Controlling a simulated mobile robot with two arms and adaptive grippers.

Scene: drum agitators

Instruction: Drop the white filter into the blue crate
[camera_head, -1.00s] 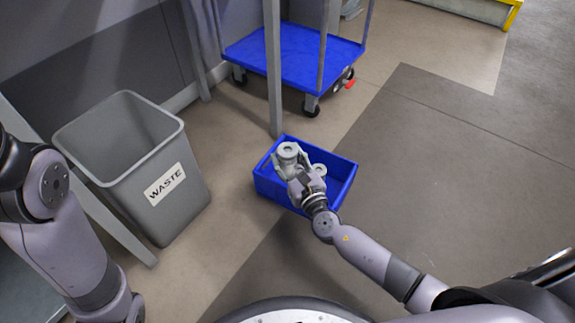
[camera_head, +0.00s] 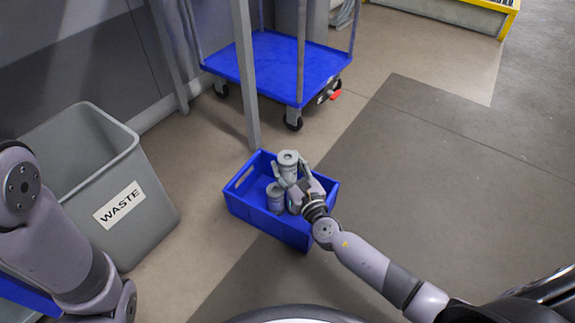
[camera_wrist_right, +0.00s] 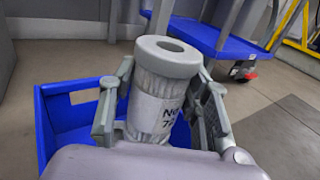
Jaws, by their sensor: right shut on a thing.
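The white filter (camera_wrist_right: 156,100) is a pale cylinder with a ring-shaped top and dark printing on its side. My right gripper (camera_head: 289,172) is shut on it, with one finger on each side, and holds it upright over the blue crate (camera_head: 240,207). The held filter shows in the head view (camera_head: 288,160). A second pale cylinder (camera_head: 276,197) is inside the crate, left of my gripper. The crate also shows in the wrist view (camera_wrist_right: 42,130), below and around the filter. My left arm is at the left edge of the head view, but its gripper is out of frame.
A grey bin marked WASTE (camera_head: 150,225) stands left of the crate. A blue platform cart (camera_head: 285,65) is behind it, and a grey post (camera_head: 246,80) rises close to the crate's back corner. The floor to the right is clear.

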